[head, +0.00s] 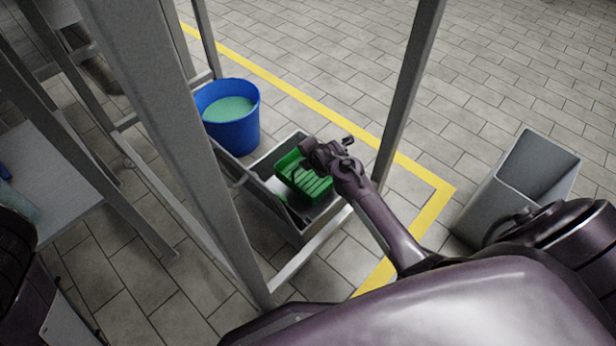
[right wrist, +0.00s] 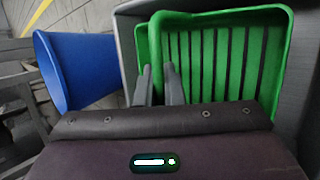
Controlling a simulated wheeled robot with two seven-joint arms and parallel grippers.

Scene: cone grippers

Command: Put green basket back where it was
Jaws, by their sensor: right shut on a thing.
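The green basket (head: 306,184) is inside a grey open bin (head: 302,221) on the floor, in the head view. In the right wrist view the slatted basket (right wrist: 223,62) fills the upper right, with the grey bin's wall around it. My right gripper (right wrist: 158,72) is shut on the basket's near left rim; in the head view the gripper (head: 322,155) is over the basket's upper edge and hides part of it. Whether the basket rests on the bin's bottom cannot be told. My left gripper is not in view.
A blue bucket (head: 231,128) with pale green content stands beside the bin. Grey frame posts (head: 409,95) rise on both sides of the bin. Another grey bin (head: 528,180) stands at the right. Tiled floor beyond the yellow line (head: 300,104) is clear.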

